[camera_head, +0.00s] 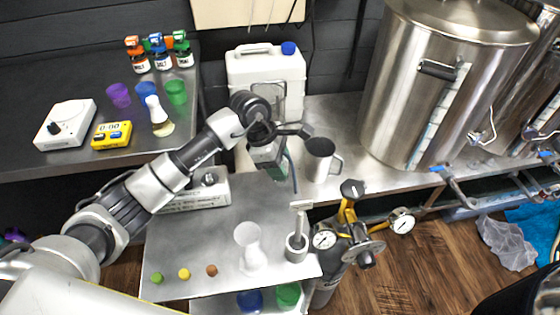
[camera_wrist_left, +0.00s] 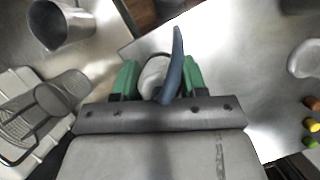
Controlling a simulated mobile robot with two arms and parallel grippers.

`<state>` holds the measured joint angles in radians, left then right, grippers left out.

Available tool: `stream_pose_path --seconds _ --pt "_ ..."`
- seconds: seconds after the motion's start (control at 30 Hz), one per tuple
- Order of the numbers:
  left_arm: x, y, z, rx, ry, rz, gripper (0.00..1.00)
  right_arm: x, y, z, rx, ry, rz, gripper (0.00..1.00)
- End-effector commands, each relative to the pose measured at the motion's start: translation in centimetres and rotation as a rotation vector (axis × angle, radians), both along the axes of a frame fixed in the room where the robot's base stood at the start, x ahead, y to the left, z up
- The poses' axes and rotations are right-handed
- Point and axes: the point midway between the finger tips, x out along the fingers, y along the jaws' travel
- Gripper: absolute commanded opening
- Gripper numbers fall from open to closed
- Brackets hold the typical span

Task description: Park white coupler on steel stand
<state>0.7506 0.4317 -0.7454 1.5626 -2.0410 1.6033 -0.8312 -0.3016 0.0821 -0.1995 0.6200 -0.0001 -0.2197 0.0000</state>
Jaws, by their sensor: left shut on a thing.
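My left gripper (camera_head: 268,158) hangs over the back edge of the steel cart, in front of the white jug. In the left wrist view its green fingers (camera_wrist_left: 158,80) are shut on the white coupler (camera_wrist_left: 153,72), with a blue-grey hose piece (camera_wrist_left: 174,68) in front of it. In the head view the coupler is mostly hidden by the gripper; a thin blue-grey strip (camera_head: 292,172) shows beside it. A steel post in a round cup-like base (camera_head: 297,247), perhaps the steel stand, is upright on the cart's right side, apart from the gripper. My right gripper is not in view.
A steel pitcher (camera_head: 319,160) stands right of the gripper, the white jug (camera_head: 265,70) behind. A gas cylinder's gauges (camera_head: 324,239) rise beside the cart. The cart's middle is clear.

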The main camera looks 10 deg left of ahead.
Motion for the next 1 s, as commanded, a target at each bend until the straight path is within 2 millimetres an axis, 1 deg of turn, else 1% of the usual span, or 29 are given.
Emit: stream_pose_path --seconds 0.4,0.7,1.0 --pt "0.01 0.01 0.07 0.000 0.000 0.000 0.18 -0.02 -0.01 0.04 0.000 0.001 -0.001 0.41" --pt "0.01 -0.05 0.00 0.000 0.000 -0.001 0.18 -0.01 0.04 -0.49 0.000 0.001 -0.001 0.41" --pt "-0.02 -0.10 0.08 0.000 0.000 0.000 0.18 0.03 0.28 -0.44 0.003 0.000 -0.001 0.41"
